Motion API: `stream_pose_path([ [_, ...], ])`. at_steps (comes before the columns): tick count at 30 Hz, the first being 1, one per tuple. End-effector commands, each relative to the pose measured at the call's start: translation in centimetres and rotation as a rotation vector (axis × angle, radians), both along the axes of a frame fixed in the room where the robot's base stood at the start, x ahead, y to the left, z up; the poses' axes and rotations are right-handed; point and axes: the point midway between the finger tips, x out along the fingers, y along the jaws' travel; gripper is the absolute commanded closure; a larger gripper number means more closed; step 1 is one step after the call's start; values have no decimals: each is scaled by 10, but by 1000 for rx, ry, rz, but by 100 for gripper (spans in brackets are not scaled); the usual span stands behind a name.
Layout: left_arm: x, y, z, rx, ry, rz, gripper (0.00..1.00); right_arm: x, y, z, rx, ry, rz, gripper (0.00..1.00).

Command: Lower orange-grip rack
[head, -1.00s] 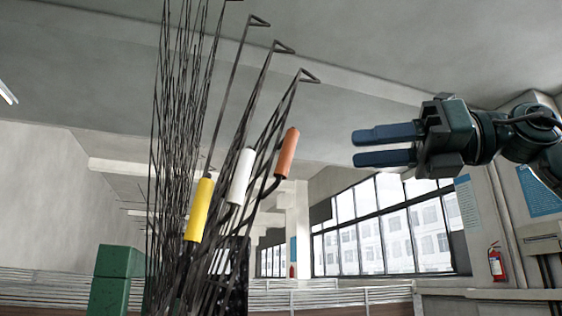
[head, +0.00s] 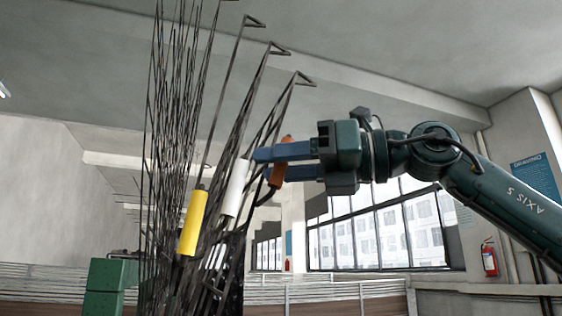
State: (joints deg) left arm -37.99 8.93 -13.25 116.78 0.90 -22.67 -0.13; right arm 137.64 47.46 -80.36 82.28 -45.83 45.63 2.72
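The rack is a tall dark wire panel (head: 262,120) with bent hooks at its top, leaning upright left of centre. Its orange grip (head: 278,176) is tilted on its right side. My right gripper (head: 272,163) reaches in from the right with two blue fingers apart, around the orange grip. The upper finger crosses in front of the grip, and the grip hides the tip of the lower finger. I cannot tell whether the fingers touch it. My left gripper is not in view.
More dark wire panels (head: 170,110) stand further left. Green blocks (head: 104,275) are at lower left. A fire extinguisher (head: 489,258) hangs on the right wall.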

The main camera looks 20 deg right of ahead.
Motion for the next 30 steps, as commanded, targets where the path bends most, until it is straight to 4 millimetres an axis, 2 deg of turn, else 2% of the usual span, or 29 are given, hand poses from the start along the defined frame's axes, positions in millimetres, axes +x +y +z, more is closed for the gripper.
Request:
stream_pose_path([
  [2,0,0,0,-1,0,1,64,0,0,0,0,0,0,65],
  [15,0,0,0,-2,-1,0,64,0,-1,0,1,-1,0,100],
  [26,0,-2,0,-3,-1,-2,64,0,-1,0,2,0,0,100],
  [30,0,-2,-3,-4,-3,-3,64,3,-8,-3,21,2,-2,100],
])
